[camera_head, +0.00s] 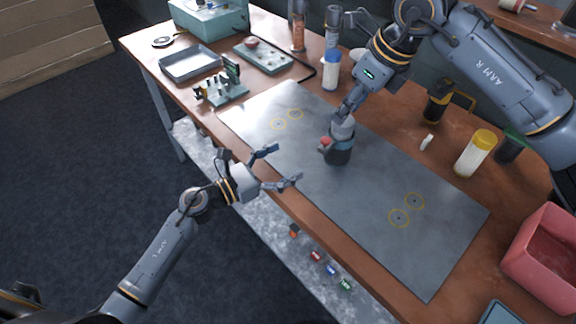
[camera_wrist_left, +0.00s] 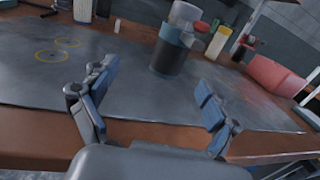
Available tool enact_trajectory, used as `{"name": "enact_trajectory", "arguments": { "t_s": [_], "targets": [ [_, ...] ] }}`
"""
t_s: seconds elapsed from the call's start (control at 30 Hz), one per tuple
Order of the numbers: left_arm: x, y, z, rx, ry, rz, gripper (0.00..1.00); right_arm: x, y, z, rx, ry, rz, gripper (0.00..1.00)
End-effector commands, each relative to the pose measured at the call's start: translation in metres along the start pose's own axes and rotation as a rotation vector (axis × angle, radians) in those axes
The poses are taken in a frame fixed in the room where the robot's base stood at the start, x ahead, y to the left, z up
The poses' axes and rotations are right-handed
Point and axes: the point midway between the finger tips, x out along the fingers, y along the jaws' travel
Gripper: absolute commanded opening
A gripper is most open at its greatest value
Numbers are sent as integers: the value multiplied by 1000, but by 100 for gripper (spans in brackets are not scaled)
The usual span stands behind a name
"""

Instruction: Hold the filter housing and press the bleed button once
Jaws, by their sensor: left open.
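The filter housing (camera_head: 338,153) stands upright on the grey mat, with a dark teal body and a pale grey upper part. A red button-like part (camera_head: 325,144) shows on its left side in the head view. The housing also shows in the left wrist view (camera_wrist_left: 170,56), ahead and between my fingers but beyond their tips. My left gripper (camera_head: 281,166) is open and empty at the mat's near edge, left of the housing. My right gripper (camera_head: 346,108) reaches down from above to the housing's top; its fingers overlap, so contact and opening are unclear.
The grey mat (camera_head: 290,160) has yellow circle marks and is mostly bare. Behind it stand a white bottle (camera_head: 331,72) and a yellow-capped jar (camera_head: 475,154). A red bin (camera_head: 545,262) is at the right. A small rack (camera_head: 222,92) and a metal tray (camera_head: 190,64) sit at left.

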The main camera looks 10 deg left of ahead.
Motion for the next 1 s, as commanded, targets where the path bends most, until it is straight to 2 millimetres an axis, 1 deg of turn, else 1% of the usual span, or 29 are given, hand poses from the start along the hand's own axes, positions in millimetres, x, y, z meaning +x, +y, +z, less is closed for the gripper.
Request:
{"name": "enact_trajectory", "arguments": {
  "t_s": [0.03, 0.1, 0.17, 0.27, 0.37, 0.6, 0.8, 0.9, 1.0],
  "targets": [
    [1, -6, -2, 11, 9, -28, 87, 0, 0, 0, 0, 0, 0, 38],
    [2, -13, -4, 22, 19, -56, 87, 0, 0, 0, 0, 0, 0, 38],
    [4, -16, -5, 27, 23, -70, 87, 0, 0, 0, 0, 0, 0, 38],
    [13, -18, -5, 28, 22, -76, 87, 0, 0, 0, 0, 0, 0, 38],
    [28, -19, -5, 27, 22, -75, 87, 0, 0, 0, 0, 0, 0, 38],
    [76, -22, -6, 26, 21, -73, 87, 0, 0, 0, 0, 0, 0, 38],
    [112, -25, -7, 24, 21, -73, 87, 0, 0, 0, 0, 0, 0, 38],
    [124, -25, -8, 24, 23, -72, 87, 0, 0, 0, 0, 0, 0, 38],
    [133, -26, -8, 26, 23, -72, 87, 0, 0, 0, 0, 0, 0, 38]
  ]
}}
